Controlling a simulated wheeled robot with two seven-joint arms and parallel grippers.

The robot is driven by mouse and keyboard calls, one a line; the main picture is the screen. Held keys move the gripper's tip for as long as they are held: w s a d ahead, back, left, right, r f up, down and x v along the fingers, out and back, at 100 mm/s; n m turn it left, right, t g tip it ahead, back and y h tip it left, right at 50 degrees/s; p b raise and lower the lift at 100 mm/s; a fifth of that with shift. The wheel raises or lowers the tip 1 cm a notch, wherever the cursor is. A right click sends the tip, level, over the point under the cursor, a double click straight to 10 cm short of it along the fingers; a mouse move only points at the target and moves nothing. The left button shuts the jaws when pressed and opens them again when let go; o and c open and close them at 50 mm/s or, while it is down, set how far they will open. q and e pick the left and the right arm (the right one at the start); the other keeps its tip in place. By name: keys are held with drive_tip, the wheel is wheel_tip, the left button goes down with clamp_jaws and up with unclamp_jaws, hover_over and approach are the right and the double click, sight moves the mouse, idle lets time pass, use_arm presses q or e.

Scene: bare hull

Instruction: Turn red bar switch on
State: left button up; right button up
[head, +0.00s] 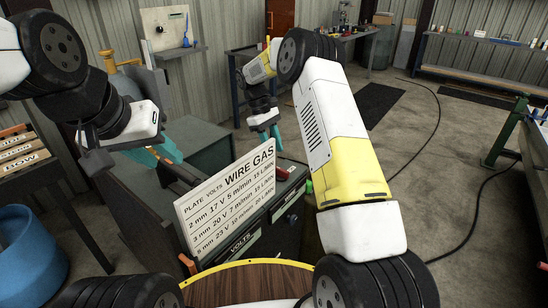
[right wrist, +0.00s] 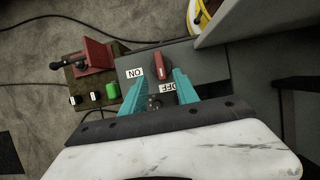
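The red bar switch (right wrist: 161,62) sits on a dark grey panel (right wrist: 133,60) in the right wrist view. Its long side runs up and down there, in line with the OFF label (right wrist: 170,88) below it. The ON label (right wrist: 135,73) lies to its left. My right gripper (right wrist: 159,80) is open, its two teal fingers apart and pointing at the panel just below the bar. The right gripper also shows in the head view (head: 266,120). My left gripper (head: 163,150) hangs at left; its opening is unclear.
A wooden-based box with a red plate (right wrist: 98,53) and a green button (right wrist: 112,91) stands left of the panel in the wrist view. A wire-gas sign (head: 229,200) stands before my arms. A blue drum (head: 30,255) is at far left.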

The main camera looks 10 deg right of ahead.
sight(281, 169)
drive_tip(key=x, duration=0.7)
drive_tip(key=shift+f, duration=0.3)
clamp_jaws()
